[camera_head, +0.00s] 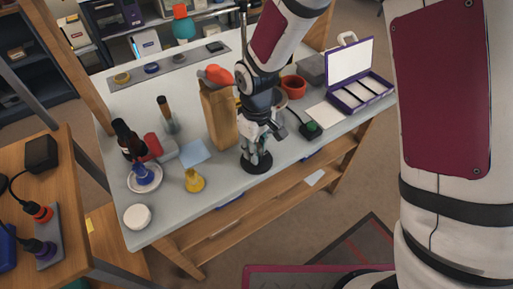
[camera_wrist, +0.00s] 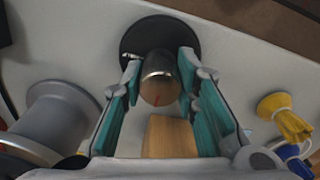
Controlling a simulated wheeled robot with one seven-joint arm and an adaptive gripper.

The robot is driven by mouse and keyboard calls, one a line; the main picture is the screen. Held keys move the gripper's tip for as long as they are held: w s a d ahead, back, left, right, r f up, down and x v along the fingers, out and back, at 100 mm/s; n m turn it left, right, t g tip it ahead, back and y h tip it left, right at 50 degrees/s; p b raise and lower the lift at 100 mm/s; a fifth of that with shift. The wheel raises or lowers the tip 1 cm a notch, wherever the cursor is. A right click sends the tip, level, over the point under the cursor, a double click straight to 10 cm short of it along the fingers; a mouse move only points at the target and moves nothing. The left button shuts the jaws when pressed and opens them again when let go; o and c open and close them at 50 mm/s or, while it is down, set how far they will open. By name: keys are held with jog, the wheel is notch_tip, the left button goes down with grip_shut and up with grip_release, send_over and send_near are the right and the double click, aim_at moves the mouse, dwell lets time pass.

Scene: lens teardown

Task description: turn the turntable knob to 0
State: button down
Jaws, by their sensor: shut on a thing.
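The turntable (camera_head: 257,163) is a round black base on the front edge of the grey table; it also shows in the wrist view (camera_wrist: 185,36). Its knob (camera_wrist: 159,80) is a shiny metal cylinder with a small red mark on its face, pointing roughly down in the wrist view. My gripper (camera_head: 256,148) reaches down over the turntable. In the wrist view, its teal-padded fingers (camera_wrist: 159,66) are shut on the knob, one at each side. In the head view my gripper hides the knob. No scale or 0 mark can be made out.
A tall wooden block (camera_head: 219,118) stands close behind left of my gripper. A yellow item (camera_head: 194,181) stands to the left, and a green-topped black item (camera_head: 311,130) to the right. An open purple case (camera_head: 360,92) lies further right.

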jog(key=c, duration=1.2)
grip_release()
jog(key=shift+c, duration=0.2)
jog(key=shift+r, duration=0.1)
notch_tip(320, 180, up, 12)
jog(key=s+d+r+m+t+p, duration=0.2)
jog(key=s+d+r+m, duration=0.45)
jog(key=d+r, duration=0.7)
jog(key=s+d+r+m+t+p, duration=0.1)
jog(key=s+d+r, duration=0.2)
jog(key=s, duration=0.5)
jog(key=s+d+r+m+t+p, duration=0.1)
jog(key=s+d+r+m, duration=0.1)
jog(key=s, duration=0.6)
jog(key=shift+d+r+p, duration=0.3)
jog(key=shift+d+r, duration=0.15)
jog(key=shift+d, duration=0.5)
